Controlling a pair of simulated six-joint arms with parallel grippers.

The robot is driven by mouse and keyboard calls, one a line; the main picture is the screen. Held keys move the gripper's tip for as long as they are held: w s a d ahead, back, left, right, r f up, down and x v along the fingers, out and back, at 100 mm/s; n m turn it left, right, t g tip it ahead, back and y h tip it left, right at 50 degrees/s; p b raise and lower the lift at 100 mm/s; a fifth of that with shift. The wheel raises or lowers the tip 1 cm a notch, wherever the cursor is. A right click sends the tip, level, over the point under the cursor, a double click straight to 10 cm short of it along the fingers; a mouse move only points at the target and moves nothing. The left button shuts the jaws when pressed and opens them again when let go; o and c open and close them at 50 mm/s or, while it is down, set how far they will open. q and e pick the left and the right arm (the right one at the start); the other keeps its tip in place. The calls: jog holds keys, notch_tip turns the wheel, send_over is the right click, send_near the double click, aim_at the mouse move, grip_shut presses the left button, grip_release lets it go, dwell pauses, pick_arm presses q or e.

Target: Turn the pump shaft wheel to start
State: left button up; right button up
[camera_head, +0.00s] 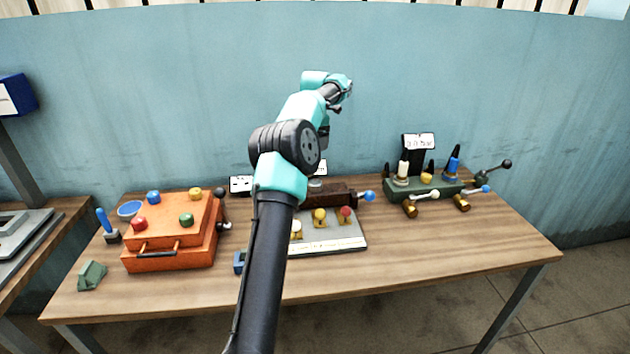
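No part can be clearly made out as the pump shaft wheel. A dark red-brown block (335,194) with a blue-ended handle (368,196) stands mid-table behind a grey panel (345,238), partly hidden by my arm. A green unit (430,188) at the right carries posts, brass parts and a black-knobbed lever (505,164). One arm of mine, taken as the left, enters from the bottom left of centre and reaches up over the table. Its far end, where my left gripper (336,106) is, is raised against the wall, small and dark; its fingers are unclear. My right gripper is out of view.
An orange box (170,262) with coloured knobs stands at the left of the wooden table (450,255). A green block (92,276) and a blue-handled piece (105,222) lie near it. The table's right front is clear. A second bench is at far left.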

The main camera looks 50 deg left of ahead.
aim_at(315, 182)
pick_arm(q)
jog(key=m, duration=3)
jog(key=shift+m, duration=0.3)
jog(key=shift+s+f, duration=0.1)
jog(key=shift+f, duration=0.05)
notch_tip(315, 182, down, 17)
jog(key=shift+f, duration=0.1)
jog(key=shift+c, duration=0.2)
